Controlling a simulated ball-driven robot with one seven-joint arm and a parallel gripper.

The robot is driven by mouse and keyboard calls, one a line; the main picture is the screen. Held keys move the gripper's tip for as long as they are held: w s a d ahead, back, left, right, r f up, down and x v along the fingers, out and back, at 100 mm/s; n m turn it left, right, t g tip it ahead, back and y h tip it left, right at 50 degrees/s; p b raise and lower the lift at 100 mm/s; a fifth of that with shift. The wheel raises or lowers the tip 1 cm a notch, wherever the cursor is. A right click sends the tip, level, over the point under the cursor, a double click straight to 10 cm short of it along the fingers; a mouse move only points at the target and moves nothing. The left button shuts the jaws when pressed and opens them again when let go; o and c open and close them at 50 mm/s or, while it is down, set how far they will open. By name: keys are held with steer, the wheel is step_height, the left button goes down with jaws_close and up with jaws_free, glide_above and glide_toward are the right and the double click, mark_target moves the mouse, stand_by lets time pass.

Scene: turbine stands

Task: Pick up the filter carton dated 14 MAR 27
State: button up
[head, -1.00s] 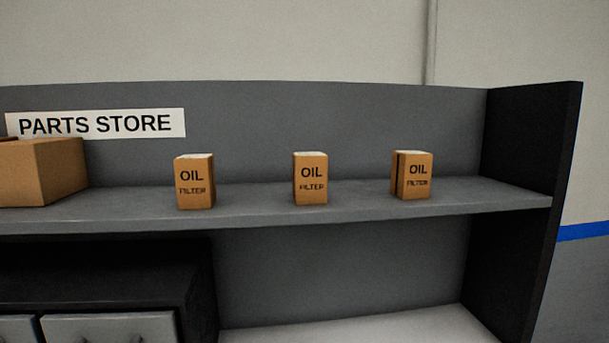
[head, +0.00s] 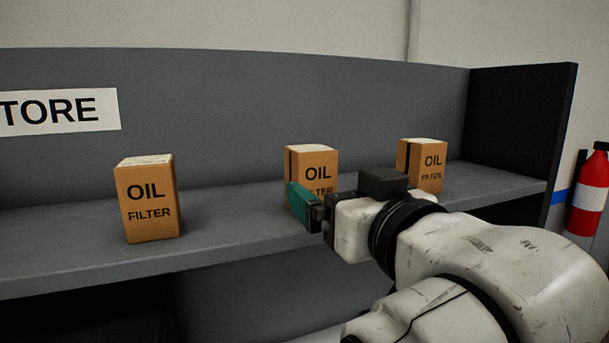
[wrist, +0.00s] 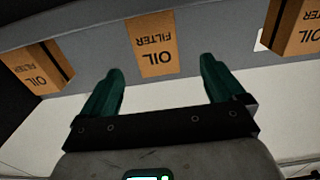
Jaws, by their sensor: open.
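Three brown oil filter cartons stand upright and apart on the shelf: a left one (head: 148,205), a middle one (head: 312,162) and a right one (head: 432,165). Their pale tops carry marks too small to read, so I cannot tell which is dated 14 MAR 27. My gripper (head: 304,206), with green fingers, is open and empty in front of the middle carton, hiding its lower part. In the wrist view, where the lettering is upside down, the middle carton (wrist: 155,45) lies beyond and between the fingertips. The right carton (wrist: 38,68) and left carton (wrist: 297,30) flank it.
The grey shelf (head: 225,215) is bare between the cartons. Its back panel and dark right side wall (head: 520,130) bound it. A white sign (head: 60,110) is on the back panel. A red fire extinguisher (head: 588,190) hangs at the far right.

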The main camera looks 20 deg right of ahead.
mark_target(319, 177)
steer(key=w+p, duration=0.2)
steer(key=w, duration=0.2)
steer(key=shift+w, duration=0.4)
steer(key=w, duration=0.1)
steer(key=w+p, duration=0.1)
steer(key=w, duration=0.1)
steer(key=w+p, duration=0.1)
steer(key=shift+w+d, duration=0.25)
steer(key=shift+d, duration=0.05)
steer(key=shift+w+f, duration=0.1)
steer(key=shift+w, duration=0.35)
steer(key=c, duration=1.3)
